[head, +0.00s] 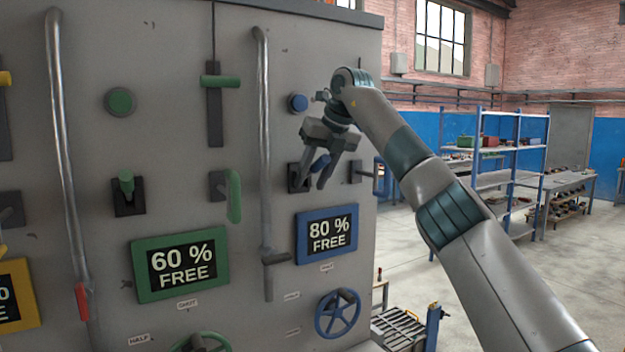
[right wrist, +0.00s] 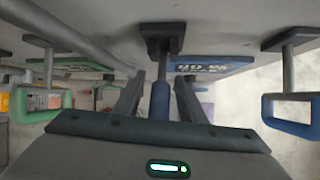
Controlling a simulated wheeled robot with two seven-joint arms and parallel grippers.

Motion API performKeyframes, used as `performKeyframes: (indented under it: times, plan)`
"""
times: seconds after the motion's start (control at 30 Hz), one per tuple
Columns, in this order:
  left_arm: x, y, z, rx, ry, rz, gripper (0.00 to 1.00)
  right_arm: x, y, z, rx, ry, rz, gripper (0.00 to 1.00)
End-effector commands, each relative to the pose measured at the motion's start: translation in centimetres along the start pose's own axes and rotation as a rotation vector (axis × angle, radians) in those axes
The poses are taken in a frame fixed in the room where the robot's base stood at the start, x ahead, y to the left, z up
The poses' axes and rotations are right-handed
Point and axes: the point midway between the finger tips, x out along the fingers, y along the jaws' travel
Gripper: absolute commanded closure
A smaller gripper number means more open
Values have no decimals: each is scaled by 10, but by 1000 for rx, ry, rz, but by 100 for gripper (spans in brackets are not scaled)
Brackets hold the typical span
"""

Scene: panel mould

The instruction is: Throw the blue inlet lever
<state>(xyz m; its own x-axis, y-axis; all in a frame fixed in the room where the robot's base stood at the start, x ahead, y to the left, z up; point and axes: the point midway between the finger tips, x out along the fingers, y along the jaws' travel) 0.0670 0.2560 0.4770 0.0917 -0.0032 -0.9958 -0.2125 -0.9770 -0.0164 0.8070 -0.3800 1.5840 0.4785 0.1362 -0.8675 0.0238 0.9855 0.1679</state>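A short lever with a blue grip (head: 320,164) sticks out from a dark mounting plate on the grey panel, above the blue "80 % FREE" display (head: 327,234). My right gripper (head: 316,175) is at this lever, with its fingers pointing down around it. In the right wrist view the blue grip (right wrist: 160,101) stands between the two fingers, with a gap on each side. The right gripper (right wrist: 159,88) is open there and does not appear to clasp the grip. The fingers partly hide the lever in the head view. My left gripper is not in view.
A blue round button (head: 298,103) sits above the lever. A blue handwheel (head: 338,312) is below, and a blue loop handle (right wrist: 292,115) is to the right. A green loop handle (head: 234,196) and a vertical pipe (head: 265,150) are to the left. Shelves (head: 500,150) stand behind.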

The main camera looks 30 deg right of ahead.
Motion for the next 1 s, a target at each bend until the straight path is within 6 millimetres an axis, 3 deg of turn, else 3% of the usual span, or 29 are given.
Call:
performKeyframes:
  times: [0.33,0.57,0.77,1.0]
  plan:
    - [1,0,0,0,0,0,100,1,0,-1,0,3,0,63]
    - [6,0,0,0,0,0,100,-12,0,-1,0,2,0,63]
    - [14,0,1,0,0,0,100,-39,0,-1,0,0,0,63]
    - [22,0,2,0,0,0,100,-86,0,0,1,-1,0,63]
